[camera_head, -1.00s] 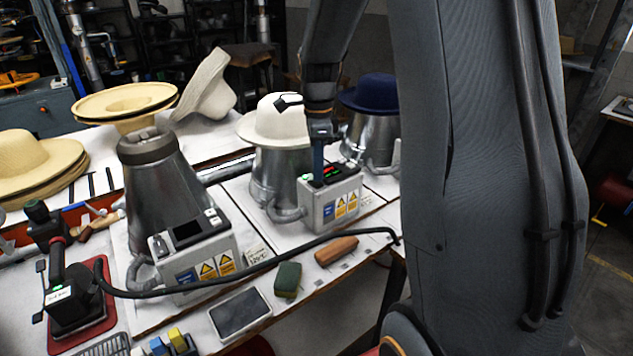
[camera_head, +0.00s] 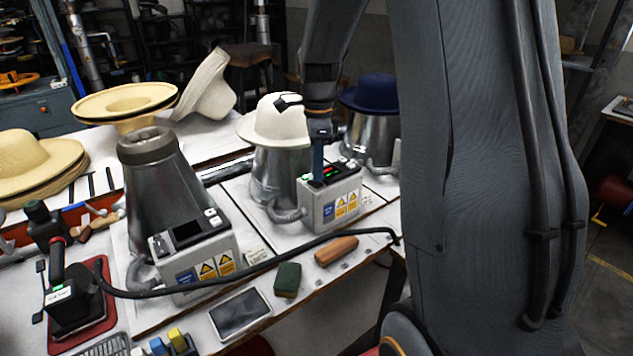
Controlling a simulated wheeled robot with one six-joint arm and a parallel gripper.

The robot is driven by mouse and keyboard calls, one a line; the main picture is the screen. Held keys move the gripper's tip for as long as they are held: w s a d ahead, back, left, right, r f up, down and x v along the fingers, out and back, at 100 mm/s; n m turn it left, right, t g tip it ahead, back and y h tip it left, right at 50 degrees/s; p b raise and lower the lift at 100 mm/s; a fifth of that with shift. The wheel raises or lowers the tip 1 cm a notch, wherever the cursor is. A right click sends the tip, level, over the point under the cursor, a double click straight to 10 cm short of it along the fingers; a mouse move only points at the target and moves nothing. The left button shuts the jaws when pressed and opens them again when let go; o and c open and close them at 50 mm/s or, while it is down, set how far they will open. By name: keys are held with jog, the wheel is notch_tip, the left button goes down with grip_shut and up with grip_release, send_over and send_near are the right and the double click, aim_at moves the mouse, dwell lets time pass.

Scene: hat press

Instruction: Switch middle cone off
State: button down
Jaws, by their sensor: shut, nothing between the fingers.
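The middle cone (camera_head: 277,170) is a silver metal form with a white hat (camera_head: 277,122) on top. Its grey control box (camera_head: 335,203) stands in front of it, with a lit red and green display (camera_head: 332,174) on top. My gripper (camera_head: 317,182) points straight down over the left end of the box's top. It is shut and empty, with its tips at or very close to the top panel. The tips hide the panel's left end, so I cannot tell whether they touch a switch there.
A bare cone (camera_head: 160,195) with a dark-display box (camera_head: 195,250) stands on the left. A cone with a blue hat (camera_head: 372,93) stands at the back right. A black cable (camera_head: 250,268) crosses in front of the boxes. A brown-handled brush (camera_head: 336,250) and green sponge (camera_head: 288,279) lie near the front edge.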

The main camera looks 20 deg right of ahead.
aim_at(318, 184)
jog(key=shift+f+b, duration=0.3)
jog(key=shift+f, duration=0.4)
dwell(0.4)
jog(key=shift+r, duration=0.1)
notch_tip(318, 184, up, 7)
jog(key=p, duration=0.5)
dwell(0.4)
dwell(0.3)
jog(key=s+a+f+n+b, duration=0.2)
jog(key=s+a+f+n, duration=0.2)
jog(key=s+n, duration=0.5)
jog(key=s+a+f+n+t+b, duration=0.1)
jog(key=s+a+f+n+b, duration=0.2)
jog(key=n, duration=0.9)
jog(key=s+a+f, duration=0.2)
jog(key=s+a, duration=0.2)
jog(key=s, duration=0.2)
jog(key=shift+f+n, duration=0.15)
jog(key=shift+n, duration=0.25)
jog(key=shift+w, duration=0.1)
